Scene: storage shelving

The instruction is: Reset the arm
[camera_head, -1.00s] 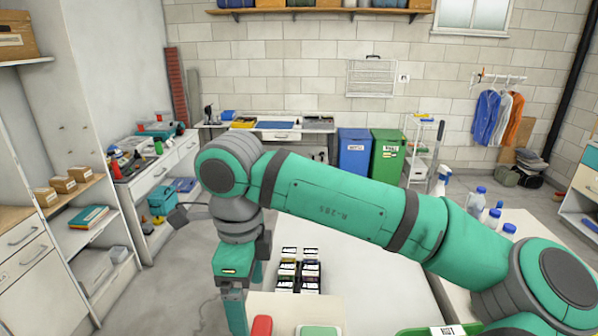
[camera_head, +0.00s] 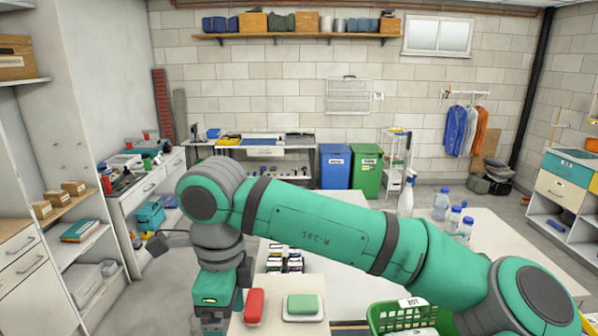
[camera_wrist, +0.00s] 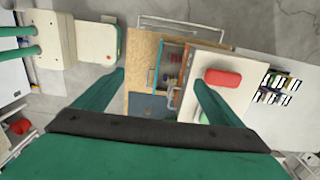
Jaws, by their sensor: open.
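My green and grey arm (camera_head: 320,230) reaches across the camera_head view from lower right to left, bent at the elbow, with its end pointing down. My gripper shows in the camera_wrist view (camera_wrist: 160,78) with its two green fingers wide apart and nothing between them. Below the fingers are an open drawer with small items and a white top. In the camera_head view the gripper is cut off by the bottom edge, left of the red item (camera_head: 254,306).
A white soap-like dish with a green block (camera_head: 303,306) lies beside the red item. Small dark boxes (camera_head: 285,258) stand behind. A green basket (camera_head: 378,320) is at lower right. Bottles (camera_head: 441,204) stand on the right table. Shelving (camera_head: 80,250) borders the left; floor lies between.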

